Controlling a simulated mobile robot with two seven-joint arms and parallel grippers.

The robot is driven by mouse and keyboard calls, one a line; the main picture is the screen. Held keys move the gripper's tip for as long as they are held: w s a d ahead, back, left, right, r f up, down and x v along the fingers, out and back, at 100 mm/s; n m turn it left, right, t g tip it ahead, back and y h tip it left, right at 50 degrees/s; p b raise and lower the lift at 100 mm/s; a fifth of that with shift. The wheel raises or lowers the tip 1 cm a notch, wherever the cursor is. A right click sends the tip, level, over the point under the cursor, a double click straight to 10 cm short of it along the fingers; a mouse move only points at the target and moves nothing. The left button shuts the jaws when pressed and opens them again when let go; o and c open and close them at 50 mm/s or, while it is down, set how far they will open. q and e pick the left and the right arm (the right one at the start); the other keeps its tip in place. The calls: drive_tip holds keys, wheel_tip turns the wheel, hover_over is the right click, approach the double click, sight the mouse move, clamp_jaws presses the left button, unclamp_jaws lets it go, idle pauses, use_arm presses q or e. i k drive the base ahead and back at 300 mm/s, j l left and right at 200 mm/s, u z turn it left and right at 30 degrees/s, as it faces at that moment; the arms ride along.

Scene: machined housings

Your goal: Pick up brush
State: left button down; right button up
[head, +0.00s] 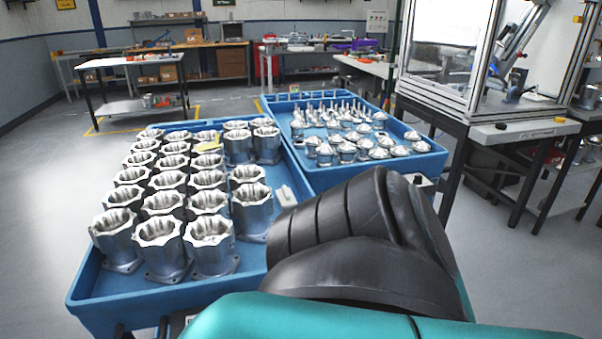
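I cannot make out a clear brush. A small yellowish item (207,146) lies on top of the metal housings in the left blue tray (95,291); it is too small to identify. A pale grey block-like item (286,195) lies by that tray's right side, and I cannot tell what it is. My own teal and black arm fills the lower middle and right and hides part of the tray's right side. Neither gripper shows.
Several open-topped metal housings (209,240) fill most of the left tray. A second blue tray (365,169) behind holds several domed metal parts (348,150). A glass-walled machine enclosure (447,45) stands at right. The floor (45,190) at left is clear.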

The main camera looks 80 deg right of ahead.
sight(285, 197)
drive_tip(key=k+l, duration=0.35)
drive_tip(key=l, duration=0.15)
drive_tip(key=k+l, duration=0.75)
drive_tip(key=l, duration=0.2)
